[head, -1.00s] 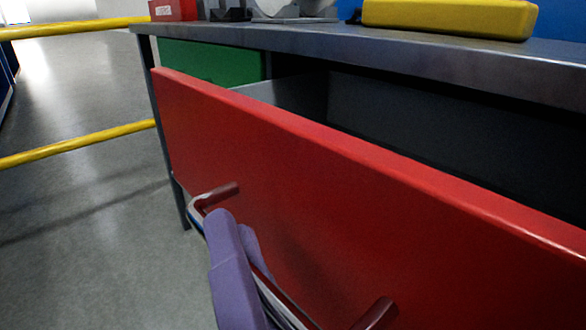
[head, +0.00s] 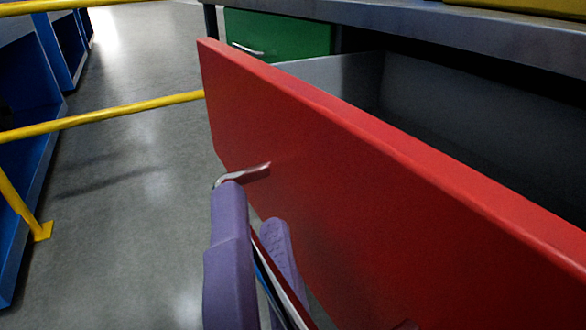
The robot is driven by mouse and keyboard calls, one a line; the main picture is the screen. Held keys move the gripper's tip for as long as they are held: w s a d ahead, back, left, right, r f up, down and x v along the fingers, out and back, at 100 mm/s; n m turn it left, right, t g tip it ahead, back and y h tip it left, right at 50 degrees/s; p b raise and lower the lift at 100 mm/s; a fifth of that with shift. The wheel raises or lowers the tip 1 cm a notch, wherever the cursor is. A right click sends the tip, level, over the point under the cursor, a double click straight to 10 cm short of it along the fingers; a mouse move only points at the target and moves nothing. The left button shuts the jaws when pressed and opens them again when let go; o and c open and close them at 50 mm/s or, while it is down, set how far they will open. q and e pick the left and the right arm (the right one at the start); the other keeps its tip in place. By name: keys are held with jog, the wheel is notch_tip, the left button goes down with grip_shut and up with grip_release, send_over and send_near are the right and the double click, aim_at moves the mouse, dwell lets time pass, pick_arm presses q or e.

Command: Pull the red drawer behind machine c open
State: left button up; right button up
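The red drawer (head: 330,190) stands pulled well out from under the grey worktop, with its dark inside showing behind the front panel. Its bar handle (head: 257,172) is on the outer face; the upper end shows, while the lower part is partly hidden by my fingers. My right gripper (head: 256,215) has its two purple fingers on either side of the handle bar. The fingers stand apart, with a gap between them, and look open around the bar. My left gripper is not in view. Machine c cannot be made out.
A closed green drawer (head: 279,31) sits beyond the red one under the worktop (head: 440,22). Yellow rails (head: 110,117) and blue shelving (head: 28,90) stand at the left. The grey floor (head: 150,200) between is clear.

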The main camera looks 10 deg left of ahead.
jog(key=v, duration=1)
jog(key=shift+p, duration=0.45)
jog(key=shift+a, duration=0.1)
